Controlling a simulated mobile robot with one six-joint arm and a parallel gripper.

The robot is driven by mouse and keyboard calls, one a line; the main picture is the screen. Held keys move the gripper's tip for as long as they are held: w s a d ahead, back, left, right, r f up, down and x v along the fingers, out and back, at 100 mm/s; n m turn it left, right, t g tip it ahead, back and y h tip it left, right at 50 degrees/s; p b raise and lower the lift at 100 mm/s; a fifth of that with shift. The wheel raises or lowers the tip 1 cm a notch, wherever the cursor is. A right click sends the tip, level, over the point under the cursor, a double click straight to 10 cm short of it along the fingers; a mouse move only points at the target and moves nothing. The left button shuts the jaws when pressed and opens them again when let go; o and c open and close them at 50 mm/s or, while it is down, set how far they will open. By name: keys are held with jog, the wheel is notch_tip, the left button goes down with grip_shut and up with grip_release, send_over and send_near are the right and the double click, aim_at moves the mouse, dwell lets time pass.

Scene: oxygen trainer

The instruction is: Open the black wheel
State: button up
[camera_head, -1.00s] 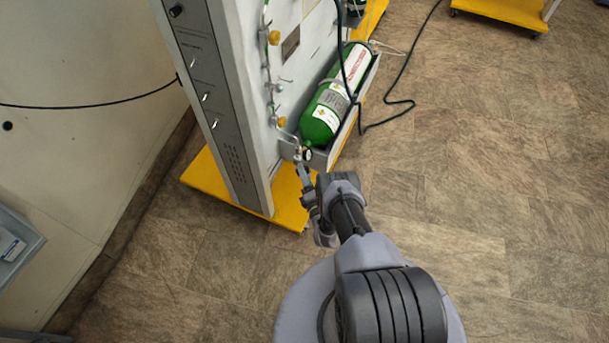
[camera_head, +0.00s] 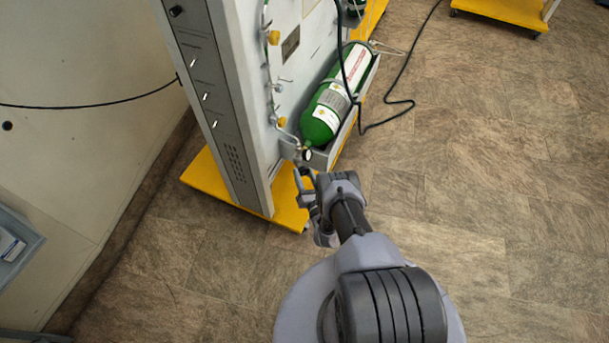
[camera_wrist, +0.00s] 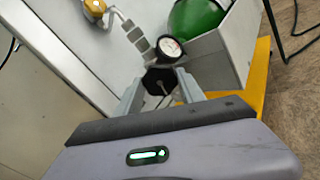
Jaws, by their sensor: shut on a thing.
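The black wheel (camera_wrist: 158,80) is a small dark knob in the wrist view, just below the round white pressure gauge (camera_wrist: 169,48). My gripper (camera_wrist: 159,88) has one finger on each side of the wheel and is shut on it. In the head view my gripper (camera_head: 303,178) is at the lower end of the green cylinder's holder, where the wheel is too small and covered to make out clearly. The green oxygen cylinder (camera_head: 325,117) lies tilted in its grey holder.
The grey trainer panel (camera_head: 236,110) stands on a yellow base (camera_head: 215,190) just left of my gripper. Thin metal tubing and a brass-coloured fitting (camera_wrist: 94,8) are close above the gauge. A black hose (camera_head: 400,104) lies right of the cylinder.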

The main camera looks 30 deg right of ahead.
jog(key=shift+w+r+n, duration=0.15)
jog(key=shift+n, duration=0.45)
jog(key=o, duration=1.4)
jog(key=shift+c, duration=0.2)
